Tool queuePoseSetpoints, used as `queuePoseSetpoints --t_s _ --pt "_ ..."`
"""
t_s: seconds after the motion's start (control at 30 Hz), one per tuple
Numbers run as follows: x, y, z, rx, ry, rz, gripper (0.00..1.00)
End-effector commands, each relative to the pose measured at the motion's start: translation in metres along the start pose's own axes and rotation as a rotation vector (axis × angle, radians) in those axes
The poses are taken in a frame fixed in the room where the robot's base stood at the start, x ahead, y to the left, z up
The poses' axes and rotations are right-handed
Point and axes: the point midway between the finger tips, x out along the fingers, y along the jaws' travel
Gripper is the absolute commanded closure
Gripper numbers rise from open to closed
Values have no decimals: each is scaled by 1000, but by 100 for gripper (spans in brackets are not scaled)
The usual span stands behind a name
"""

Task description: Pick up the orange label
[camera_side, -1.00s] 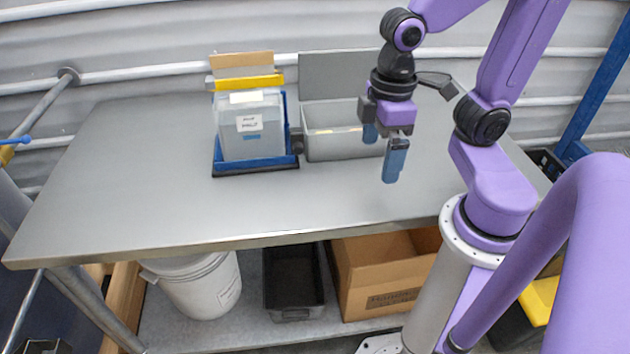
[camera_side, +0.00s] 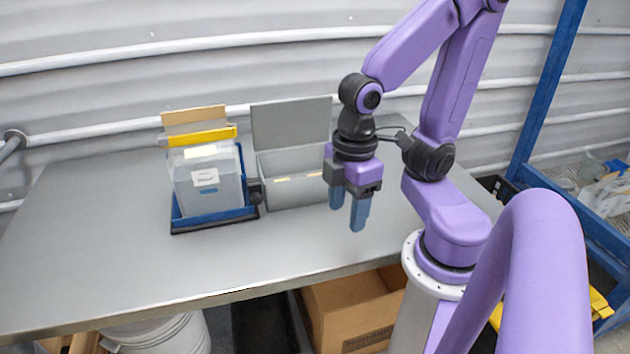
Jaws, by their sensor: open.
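My gripper (camera_side: 347,208) points down with its two blue fingers apart and empty. It hangs above the table, at the right end of the open grey box (camera_side: 292,192) in the picture. Small pale orange-yellow patches (camera_side: 282,180) show inside that box. They are too small for me to tell whether one is the orange label. The clear hopper (camera_side: 208,180) stands left of the box in a blue tray (camera_side: 214,219). It has a white label (camera_side: 205,177) on its front, a yellow bar (camera_side: 202,137) across its top and a tan flap (camera_side: 194,118) behind.
The box's raised grey lid (camera_side: 291,123) stands behind it. A dark knob (camera_side: 254,193) sits between hopper and box. The grey table (camera_side: 90,245) is clear at the left and front. A cardboard box (camera_side: 350,312) and a white bucket (camera_side: 160,335) are below.

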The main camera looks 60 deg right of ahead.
Motion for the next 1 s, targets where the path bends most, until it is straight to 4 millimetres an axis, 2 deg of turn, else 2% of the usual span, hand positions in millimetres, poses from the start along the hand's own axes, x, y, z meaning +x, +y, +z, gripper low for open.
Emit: queuePoseSetpoints --t_s 0.2,0.5,0.77,1.0 --pt "-3 36 -22 175 24 12 43" --pt "-7 85 -44 416 57 34 43" --pt "-11 124 -52 622 84 59 43" --pt "-16 158 -52 813 107 87 43"
